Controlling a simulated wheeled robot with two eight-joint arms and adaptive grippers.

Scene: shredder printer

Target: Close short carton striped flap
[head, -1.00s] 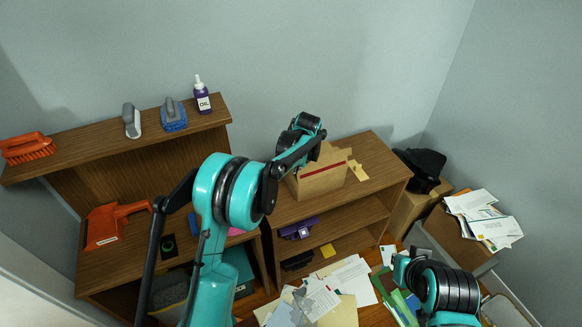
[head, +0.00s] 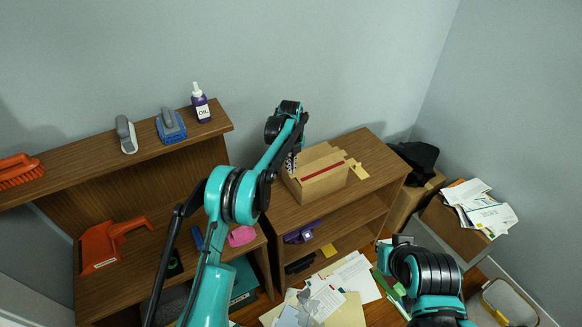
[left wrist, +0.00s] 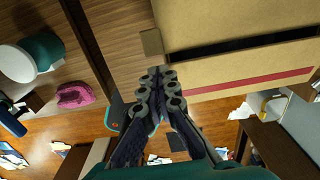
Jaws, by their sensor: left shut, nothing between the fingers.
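The short carton (head: 322,180) is a tan cardboard box on top of the right wooden shelf unit, with a red stripe across its front upper edge. In the left wrist view the carton (left wrist: 215,25) shows two tan panels with a dark gap between them. The panel nearer the picture's bottom, with the red stripe (left wrist: 250,83), lies roughly level with the other. My left gripper (head: 292,165) is at the carton's left side, partly hidden by my arm. Its fingers (left wrist: 158,75) are shut and empty, just off the carton's corner; contact is unclear. My right gripper is out of view.
The left shelf (head: 130,138) holds an orange brush (head: 20,170), two more brushes and an oil bottle (head: 201,103). A black object (head: 415,158) and a paper-filled box (head: 475,208) stand right of the carton. Papers (head: 325,295) litter the floor.

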